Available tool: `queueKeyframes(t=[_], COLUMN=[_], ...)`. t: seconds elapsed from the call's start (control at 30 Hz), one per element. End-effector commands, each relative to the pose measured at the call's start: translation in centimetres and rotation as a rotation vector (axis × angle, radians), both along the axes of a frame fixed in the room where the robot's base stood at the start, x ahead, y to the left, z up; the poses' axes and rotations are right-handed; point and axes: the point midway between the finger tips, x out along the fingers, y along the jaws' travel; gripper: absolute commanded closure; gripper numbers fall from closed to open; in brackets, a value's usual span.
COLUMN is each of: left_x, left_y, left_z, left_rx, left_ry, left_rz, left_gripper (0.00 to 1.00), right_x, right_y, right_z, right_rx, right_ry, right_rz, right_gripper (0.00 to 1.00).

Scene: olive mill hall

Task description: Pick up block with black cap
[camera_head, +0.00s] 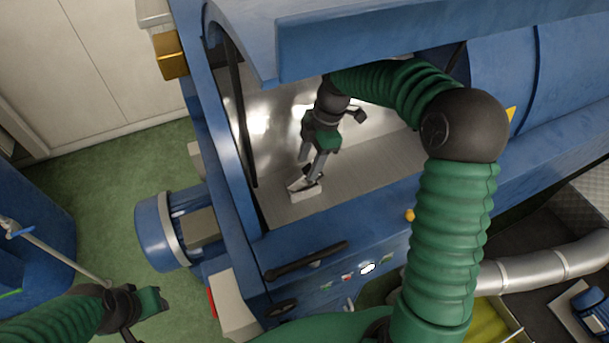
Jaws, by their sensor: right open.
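A small pale block (308,195) with a dark part on top lies on the metal floor inside the blue machine's opening. My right gripper (308,177) reaches down into this opening. It is open, with its fingertips right at the block's top. The fingers hide part of the block, and I cannot tell whether they touch it. My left gripper (143,310) is at the lower left over the green floor, away from the block. Its fingers do not show clearly.
The blue machine (228,150) has a raised rim around its opening and a raised blue cover (400,35) above. A blue motor (155,232) sticks out on its left side. A dark handle (305,262) sits on the front edge. Green floor (110,195) is clear at left.

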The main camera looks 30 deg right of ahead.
Motion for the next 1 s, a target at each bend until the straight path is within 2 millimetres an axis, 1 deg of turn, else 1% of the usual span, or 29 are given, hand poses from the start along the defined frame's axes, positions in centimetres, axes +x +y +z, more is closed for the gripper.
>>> queueKeyframes(t=[0.17,0.2,0.3,0.4,0.53,0.9,1.0], left_x=[0.0,0.0,0.0,0.0,0.0,0.0,0.0], left_y=[0.0,0.0,0.0,0.0,0.0,0.0,0.0], left_z=[2.5,2.6,2.8,2.7,2.6,2.6,2.6], left_rx=[0.0,0.0,0.0,0.0,0.0,0.0,0.0], left_ry=[0.0,0.0,0.0,0.0,0.0,0.0,0.0], left_rz=[0.0,0.0,0.0,0.0,0.0,0.0,0.0], left_gripper=[0.64,0.64,0.64,0.64,0.64,0.64,0.64], right_x=[0.2,0.2,0.3,0.2,0.1,0.3,0.3], right_y=[0.6,0.7,1.1,1.2,1.2,1.0,1.0], right_z=[-2.5,-3.4,-4.8,-5.2,-5.1,-5.3,-5.3], right_rx=[0.002,0.002,0.001,-0.001,-0.001,0.0,0.0], right_ry=[0.009,0.008,0.005,0.0,-0.001,0.002,0.001], right_rz=[0.002,0.002,0.001,0.0,0.0,0.0,-0.001], right_gripper=[0.52,0.52,0.52,0.52,0.52,1.0,1.0])
